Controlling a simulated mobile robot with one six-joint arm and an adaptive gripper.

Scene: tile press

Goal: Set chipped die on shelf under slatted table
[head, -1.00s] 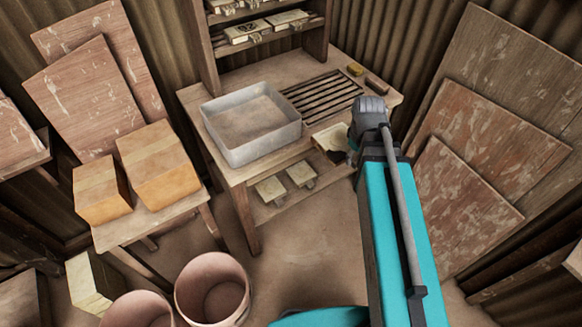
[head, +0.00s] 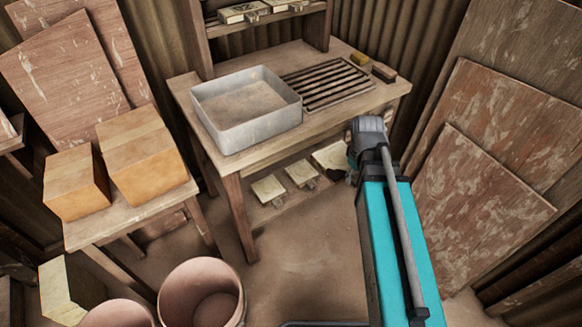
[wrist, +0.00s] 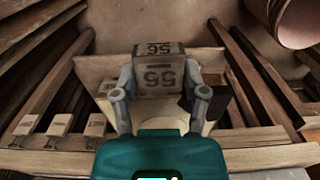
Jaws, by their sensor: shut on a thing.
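The chipped die is a pale square plate (head: 328,155) with a dark broken corner and a block handle (wrist: 158,75) marked 56. My gripper (wrist: 161,97) is shut on this handle, one finger on each side. In the head view the die is at the front of the slatted table (head: 262,157), below its top and near the lower shelf (head: 285,202). My arm hides most of the gripper there. Whether the held die touches the shelf cannot be told.
A grey tray (head: 220,135) and a slatted rack (head: 325,88) are on the tabletop. A table leg (head: 240,215) stands left of the shelf dies. Buckets (head: 176,290) stand on the floor at front left. Boards (head: 480,200) lean at right. The floor before the table is clear.

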